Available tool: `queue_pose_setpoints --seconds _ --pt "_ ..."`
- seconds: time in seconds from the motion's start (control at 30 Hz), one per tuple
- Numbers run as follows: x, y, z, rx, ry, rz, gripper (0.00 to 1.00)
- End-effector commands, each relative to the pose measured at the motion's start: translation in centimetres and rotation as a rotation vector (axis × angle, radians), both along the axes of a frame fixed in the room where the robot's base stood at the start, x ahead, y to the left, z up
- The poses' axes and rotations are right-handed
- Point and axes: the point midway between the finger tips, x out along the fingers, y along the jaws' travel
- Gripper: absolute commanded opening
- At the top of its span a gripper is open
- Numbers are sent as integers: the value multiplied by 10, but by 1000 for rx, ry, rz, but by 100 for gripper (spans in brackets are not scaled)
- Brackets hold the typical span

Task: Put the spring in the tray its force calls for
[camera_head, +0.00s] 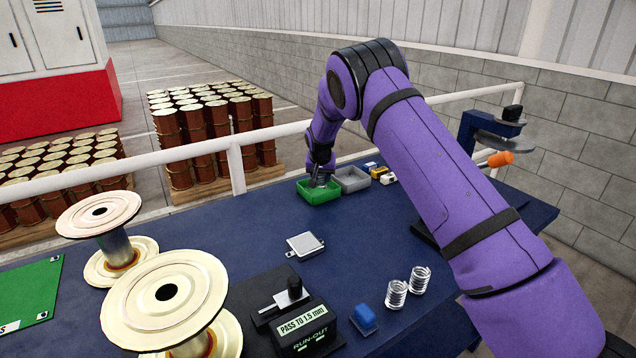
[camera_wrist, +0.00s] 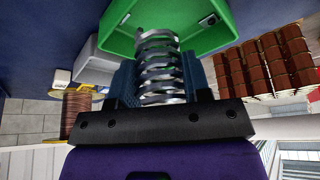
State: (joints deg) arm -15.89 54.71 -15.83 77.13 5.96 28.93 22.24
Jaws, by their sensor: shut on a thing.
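My gripper (camera_head: 319,179) is at the green tray (camera_head: 332,193) at the far edge of the blue table. In the wrist view my gripper (camera_wrist: 160,85) is shut on a silver coil spring (camera_wrist: 158,60). The spring's free end overlaps the green tray (camera_wrist: 197,35) in that view; whether it touches the tray floor I cannot tell. A grey tray (camera_head: 352,184) stands just right of the green one and also shows in the wrist view (camera_wrist: 92,68). Two other springs (camera_head: 396,293) (camera_head: 419,280) stand upright on the near right of the table.
A run-out gauge (camera_head: 303,327) reading "PASS TO 1.5 mm", a blue block (camera_head: 364,317) and a small silver plate (camera_head: 305,245) sit on the table. Large spools (camera_head: 170,300) stand at left. Small yellow and white items (camera_head: 380,172) lie beside the grey tray. An orange-handled device (camera_head: 500,158) stands at right.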

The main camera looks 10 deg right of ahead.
Motion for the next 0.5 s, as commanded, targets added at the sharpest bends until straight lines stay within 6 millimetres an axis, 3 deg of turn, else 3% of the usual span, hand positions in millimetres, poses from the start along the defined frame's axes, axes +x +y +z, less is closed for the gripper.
queue_pose_setpoints --seconds 0.1,0.37,0.5 --pt "13 2 -1 0 -1 0 16" --pt "25 4 -3 0 0 1 16" --pt "23 4 -24 -1 4 0 16"
